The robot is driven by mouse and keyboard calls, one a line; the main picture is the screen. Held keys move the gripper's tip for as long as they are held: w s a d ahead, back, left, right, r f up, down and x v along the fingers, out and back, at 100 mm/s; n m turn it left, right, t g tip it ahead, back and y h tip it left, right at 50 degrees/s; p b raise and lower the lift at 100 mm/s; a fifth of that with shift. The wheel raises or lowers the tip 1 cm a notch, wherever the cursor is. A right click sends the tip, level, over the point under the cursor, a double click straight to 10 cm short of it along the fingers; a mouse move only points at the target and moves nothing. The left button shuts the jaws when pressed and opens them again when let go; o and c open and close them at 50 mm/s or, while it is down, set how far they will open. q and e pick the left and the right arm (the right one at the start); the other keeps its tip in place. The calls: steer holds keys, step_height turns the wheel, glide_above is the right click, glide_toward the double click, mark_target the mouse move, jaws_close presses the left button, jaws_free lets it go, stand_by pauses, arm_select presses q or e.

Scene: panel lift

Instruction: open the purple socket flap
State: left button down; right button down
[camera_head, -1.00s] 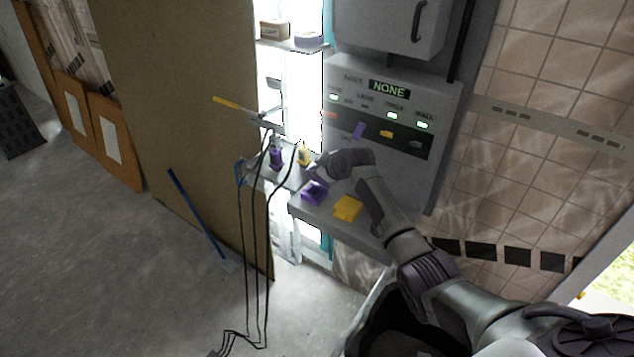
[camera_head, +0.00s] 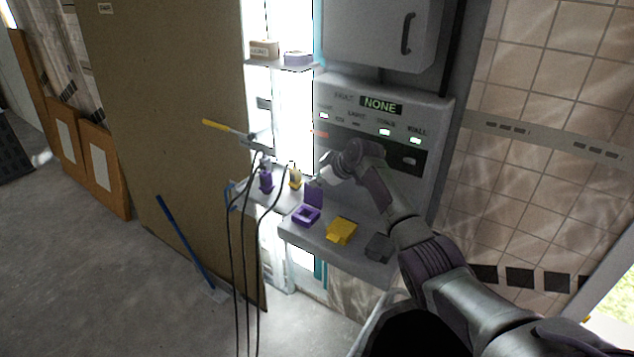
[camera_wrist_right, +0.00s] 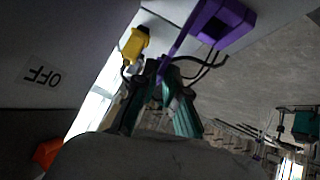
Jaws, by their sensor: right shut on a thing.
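The purple socket (camera_head: 306,215) is on the left of the grey ledge, with its square opening uncovered. Its purple flap (camera_head: 313,196) stands roughly upright at the socket's back edge. My right gripper (camera_head: 317,184) is at the flap's upper edge, shut on it. In the right wrist view, the purple socket (camera_wrist_right: 237,20) is at the top, and the flap (camera_wrist_right: 182,48) shows nearly edge-on, running down to the fingertips of the right gripper (camera_wrist_right: 160,76). The fingertips are partly hidden in the head view. My left gripper is not in view.
A yellow socket (camera_head: 341,231) and a grey socket (camera_head: 378,247) sit to the right on the ledge (camera_head: 330,255). A purple plug (camera_head: 266,181) and yellow plug (camera_head: 295,178), with black cables, stand to the left. The switch panel (camera_head: 350,95) rises behind.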

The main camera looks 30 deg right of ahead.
steer(key=shift+d+r, duration=0.1)
steer(key=shift+d, duration=0.05)
steer(key=c, duration=1.7)
jaws_free()
steer(key=shift+o, duration=0.5)
steer(key=shift+w, duration=0.15)
steer(key=shift+f, duration=0.2)
steer(key=v, duration=1.2)
